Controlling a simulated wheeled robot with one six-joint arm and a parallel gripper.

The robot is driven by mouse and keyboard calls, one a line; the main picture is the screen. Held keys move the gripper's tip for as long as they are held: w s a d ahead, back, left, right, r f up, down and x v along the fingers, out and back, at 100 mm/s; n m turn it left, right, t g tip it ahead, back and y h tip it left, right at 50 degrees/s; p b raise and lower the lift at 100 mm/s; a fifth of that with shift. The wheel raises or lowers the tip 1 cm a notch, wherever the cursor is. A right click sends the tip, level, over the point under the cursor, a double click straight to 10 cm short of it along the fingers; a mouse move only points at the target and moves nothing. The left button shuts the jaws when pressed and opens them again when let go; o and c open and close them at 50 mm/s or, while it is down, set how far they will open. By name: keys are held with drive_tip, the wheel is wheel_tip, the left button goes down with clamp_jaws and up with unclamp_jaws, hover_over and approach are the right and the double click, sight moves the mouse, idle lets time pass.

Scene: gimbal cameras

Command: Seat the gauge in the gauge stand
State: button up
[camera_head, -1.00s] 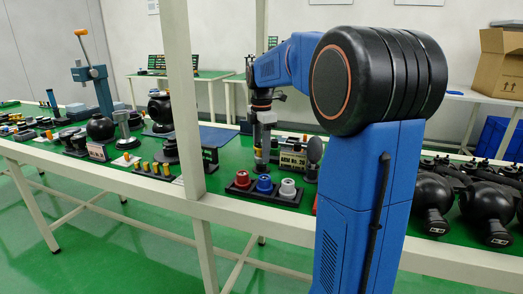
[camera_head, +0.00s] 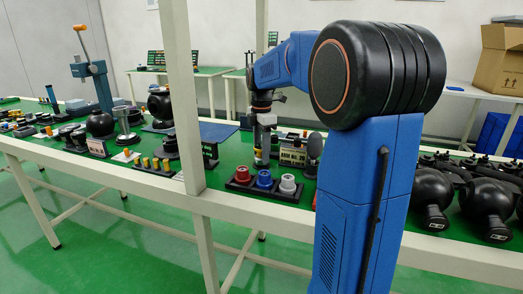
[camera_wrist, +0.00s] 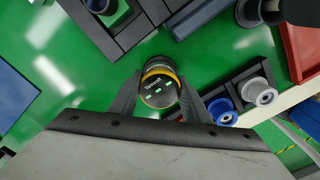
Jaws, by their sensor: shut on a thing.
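The gauge (camera_wrist: 160,88) is a round dark cylinder with a yellow ring and small pale markings on its face. In the wrist view it sits between the two dark fingers of my gripper (camera_wrist: 160,103), which is shut on it. In the head view my gripper (camera_head: 262,148) points down over the green table, left of a sign. A dark block with a square opening (camera_wrist: 122,22) lies at the top of the wrist view, apart from the gauge. I cannot tell for sure whether it is the gauge stand.
A dark rack (camera_head: 243,187) with red, blue and white round pieces stands in front of my gripper; it also shows right of it in the wrist view (camera_wrist: 222,90). A red tray (camera_wrist: 300,50) lies beyond. A white post (camera_head: 183,90) stands left of my arm.

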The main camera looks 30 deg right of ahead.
drive_tip(key=shift+f, duration=0.1)
drive_tip(key=o, duration=1.3)
wheel_tip(320, 180, up, 17)
drive_tip(key=shift+r, duration=0.2)
drive_tip(key=shift+s, duration=0.1)
